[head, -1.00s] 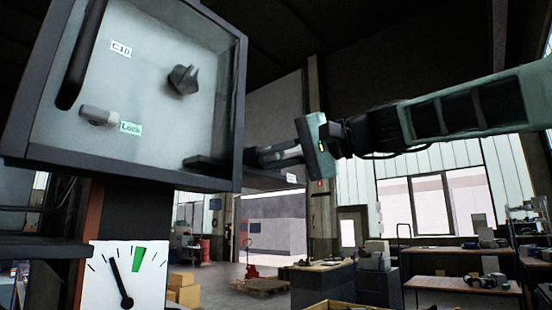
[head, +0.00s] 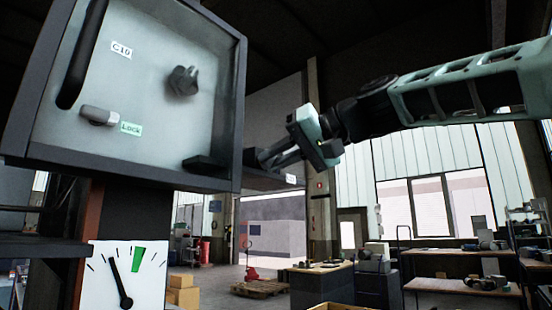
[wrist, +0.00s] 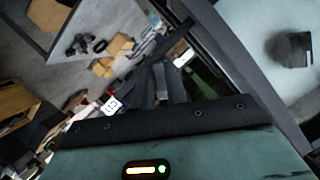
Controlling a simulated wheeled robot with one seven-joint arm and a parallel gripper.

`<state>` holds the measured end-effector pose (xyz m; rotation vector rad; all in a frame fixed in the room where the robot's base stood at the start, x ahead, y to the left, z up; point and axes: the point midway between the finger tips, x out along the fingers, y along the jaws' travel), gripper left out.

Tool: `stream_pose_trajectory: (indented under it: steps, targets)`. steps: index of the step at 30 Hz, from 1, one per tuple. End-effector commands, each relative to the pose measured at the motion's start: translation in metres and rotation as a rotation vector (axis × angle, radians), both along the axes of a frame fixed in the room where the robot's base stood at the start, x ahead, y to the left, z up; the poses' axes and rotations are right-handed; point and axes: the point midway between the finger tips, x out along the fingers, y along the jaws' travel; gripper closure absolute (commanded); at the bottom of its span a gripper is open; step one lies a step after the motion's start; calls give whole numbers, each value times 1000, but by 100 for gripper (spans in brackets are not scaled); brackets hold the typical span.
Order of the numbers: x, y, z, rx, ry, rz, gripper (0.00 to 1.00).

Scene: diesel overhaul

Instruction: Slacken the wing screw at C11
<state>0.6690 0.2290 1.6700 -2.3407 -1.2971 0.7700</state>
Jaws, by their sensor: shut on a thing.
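My gripper (head: 264,160) reaches in from the right in the head view, with its fingers at the lower right side of the grey cabinet. The fingers are closed together on a small part there, which I take to be the wing screw; the fingers hide it. A small white label (head: 290,179) sits just below the fingers, too small to read for certain. In the wrist view, the dark fingers of my gripper (wrist: 160,80) point away from me, and the label (wrist: 112,104) shows beside them, tilted.
The cabinet front (head: 150,90) carries a C10 label, a dark knob (head: 184,80), a handle (head: 82,55) and a grey lever (head: 98,116) marked Lock. A dial gauge (head: 125,275) is below, its needle left of the green band. Workbenches stand far behind.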

Motion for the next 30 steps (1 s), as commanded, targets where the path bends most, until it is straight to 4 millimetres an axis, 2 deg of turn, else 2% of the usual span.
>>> stream_pose_trajectory:
  steps: [6, 16, 24, 30]
  targets:
    - [0, 0, -2, -159, -198, 2, 100]
    - [-1, 0, -2, -181, -226, 2, 100]
    - [-1, 0, -4, -398, -503, 3, 100]
    - [0, 0, -2, -428, -540, 3, 100]
